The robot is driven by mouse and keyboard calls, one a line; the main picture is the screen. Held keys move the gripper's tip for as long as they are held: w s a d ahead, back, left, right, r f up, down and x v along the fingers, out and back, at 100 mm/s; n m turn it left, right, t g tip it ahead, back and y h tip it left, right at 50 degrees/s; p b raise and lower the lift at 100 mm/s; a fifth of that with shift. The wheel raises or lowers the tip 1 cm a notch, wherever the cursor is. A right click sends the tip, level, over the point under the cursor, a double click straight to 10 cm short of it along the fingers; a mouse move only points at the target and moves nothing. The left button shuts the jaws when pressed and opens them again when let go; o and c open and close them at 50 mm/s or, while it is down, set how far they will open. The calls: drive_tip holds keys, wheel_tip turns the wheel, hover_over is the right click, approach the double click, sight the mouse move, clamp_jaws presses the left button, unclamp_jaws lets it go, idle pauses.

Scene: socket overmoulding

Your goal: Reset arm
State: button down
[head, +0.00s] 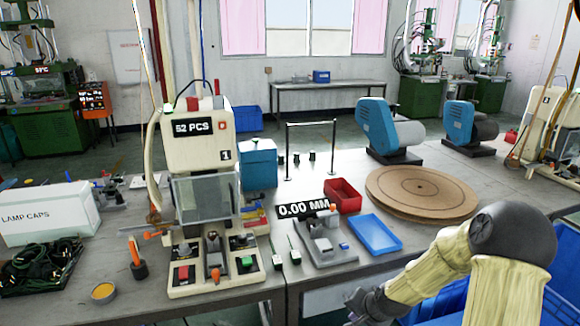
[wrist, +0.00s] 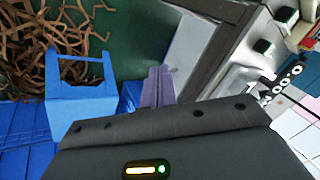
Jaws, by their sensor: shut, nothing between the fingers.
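My arm, in pale ribbed covering with a dark joint, reaches in at the lower right of the head view. My gripper (head: 364,300) hangs low in front of the workbench's front edge, partly cut off by the picture's bottom. In the wrist view, the gripper's fingers (wrist: 160,74) are together and hold nothing. A blue open box (wrist: 82,92) lies to the left of the fingers, apart from them as far as I can tell.
The workbench (head: 335,268) carries a moulding machine (head: 198,140), a gauge reading 0.00 MM (head: 302,208), a blue tray (head: 375,234), a red bin (head: 343,195) and a round brown board (head: 421,192). Brown strips (wrist: 85,25) lie at the wrist view's upper left.

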drive_tip(key=s+a+r+n+g+h, duration=0.1)
drive_tip(key=s+r+n, duration=0.4)
drive_tip(key=s, duration=0.4)
drive_tip(key=s+a+r+n+g+h, duration=0.1)
drive_tip(key=s+a+r+n+g, duration=0.15)
drive_tip(key=s+r, duration=0.6)
wheel_tip(320, 180, up, 13)
drive_tip(key=s+p, duration=0.1)
drive_tip(key=p, duration=1.3)
drive_tip(key=shift+s+d+p, duration=0.2)
drive_tip(key=shift+d+p, duration=0.1)
drive_tip(key=shift+p, duration=0.05)
